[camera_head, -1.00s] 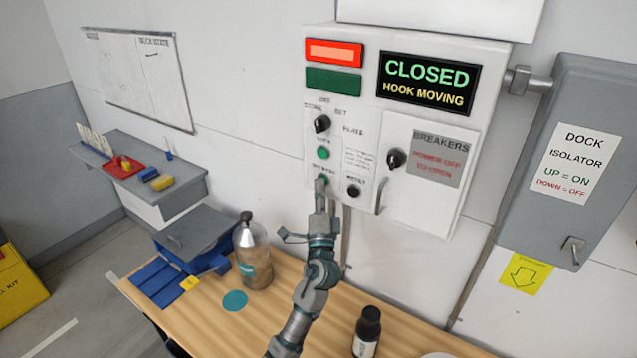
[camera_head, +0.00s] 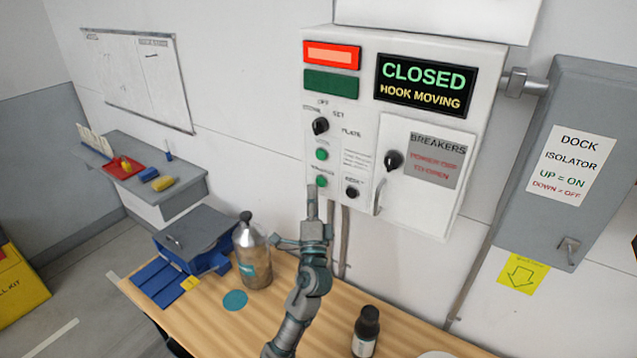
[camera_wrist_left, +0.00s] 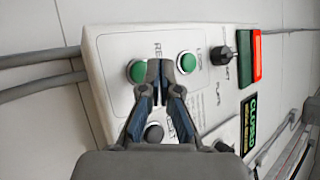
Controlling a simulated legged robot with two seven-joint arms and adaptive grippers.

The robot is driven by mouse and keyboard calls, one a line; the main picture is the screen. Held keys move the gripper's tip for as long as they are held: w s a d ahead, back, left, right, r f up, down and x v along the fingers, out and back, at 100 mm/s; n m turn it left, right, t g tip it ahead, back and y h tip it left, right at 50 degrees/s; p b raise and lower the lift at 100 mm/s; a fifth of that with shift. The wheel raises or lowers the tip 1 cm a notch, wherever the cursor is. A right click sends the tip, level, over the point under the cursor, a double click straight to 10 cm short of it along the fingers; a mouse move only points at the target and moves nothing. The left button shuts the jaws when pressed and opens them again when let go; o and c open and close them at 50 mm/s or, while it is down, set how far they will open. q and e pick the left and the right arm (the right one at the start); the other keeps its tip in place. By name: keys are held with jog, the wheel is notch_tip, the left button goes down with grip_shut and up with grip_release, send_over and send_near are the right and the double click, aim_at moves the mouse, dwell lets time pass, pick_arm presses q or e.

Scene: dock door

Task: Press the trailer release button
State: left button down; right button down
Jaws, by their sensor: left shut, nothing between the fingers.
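The white control box (camera_head: 350,215) is on the wall, with two green buttons one above the other. The lower green button (camera_head: 321,181) is the release button; in the left wrist view its label, starting "RE", is partly hidden, and the button (camera_wrist_left: 136,72) shows left of my fingers. The upper green button (camera_head: 322,154), labelled LOCK in the wrist view (camera_wrist_left: 187,62), is to their right. My left gripper (camera_head: 312,191) is shut and empty, its tip just below and left of the lower button, seemingly apart from it. My right gripper is not in view.
The box's display (camera_head: 426,85) reads CLOSED, HOOK MOVING; a red lamp (camera_head: 331,54) is lit. Black knobs (camera_head: 320,126) (camera_head: 393,160) and a black button (camera_head: 352,193) are near.

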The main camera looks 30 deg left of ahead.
pick_arm(q)
jog(key=s+p, duration=0.1)
jog(key=s, duration=0.3)
jog(key=shift+s+r, duration=0.1)
jog(key=shift+s, duration=0.05)
dwell(0.4)
